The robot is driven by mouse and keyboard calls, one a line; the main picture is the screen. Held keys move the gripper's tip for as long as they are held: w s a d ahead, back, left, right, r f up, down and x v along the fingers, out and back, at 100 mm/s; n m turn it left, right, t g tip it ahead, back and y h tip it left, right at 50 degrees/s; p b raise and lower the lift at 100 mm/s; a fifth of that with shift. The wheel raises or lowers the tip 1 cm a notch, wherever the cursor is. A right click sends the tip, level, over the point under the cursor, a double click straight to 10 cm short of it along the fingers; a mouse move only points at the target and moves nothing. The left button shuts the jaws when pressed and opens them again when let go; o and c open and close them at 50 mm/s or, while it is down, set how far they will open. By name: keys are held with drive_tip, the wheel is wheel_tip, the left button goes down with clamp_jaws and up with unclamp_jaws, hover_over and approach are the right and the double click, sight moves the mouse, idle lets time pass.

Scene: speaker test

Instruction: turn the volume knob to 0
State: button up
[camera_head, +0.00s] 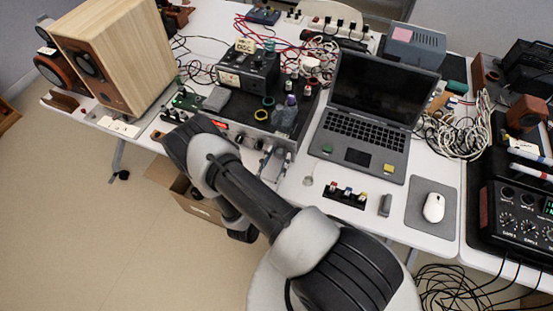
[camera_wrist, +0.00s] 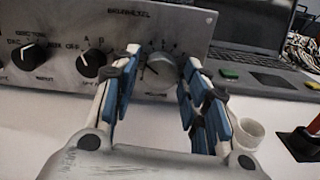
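A grey metal front panel (camera_wrist: 60,30) of an audio unit fills the upper left of the wrist view. A round silver-grey knob (camera_wrist: 158,72) with scale marks around it is on the panel, between my fingers. Which knob is the volume knob I cannot read for certain. Two black knobs with white pointer lines, one in the middle (camera_wrist: 92,64) and one farther left (camera_wrist: 29,56), are beside it. My gripper (camera_wrist: 163,60) is open, with a blue-padded finger on each side of the silver knob and gaps visible. In the head view my gripper (camera_head: 274,158) is at the unit's front.
An open laptop (camera_head: 365,110) stands to the right of the unit. Below it are a small connector panel (camera_head: 346,193) and a mouse (camera_head: 434,207). A black meter box (camera_head: 248,70) and loose parts crowd the unit's top. A wooden speaker (camera_head: 118,50) stands left.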

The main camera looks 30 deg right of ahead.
drive_tip(key=c, duration=0.7)
drive_tip(key=shift+c, duration=0.2)
drive_tip(key=shift+n, duration=0.3)
drive_tip(key=n, duration=0.3)
drive_tip(key=shift+n+b, duration=0.3)
drive_tip(key=shift+n, duration=0.1)
drive_tip(key=n, duration=0.3)
drive_tip(key=shift+n, duration=0.3)
drive_tip(key=n, duration=0.4)
drive_tip(key=shift+n+b, duration=0.3)
drive_tip(key=shift+b, duration=0.05)
drive_tip(key=shift+s+n, duration=0.1)
drive_tip(key=shift+n, duration=1.8)
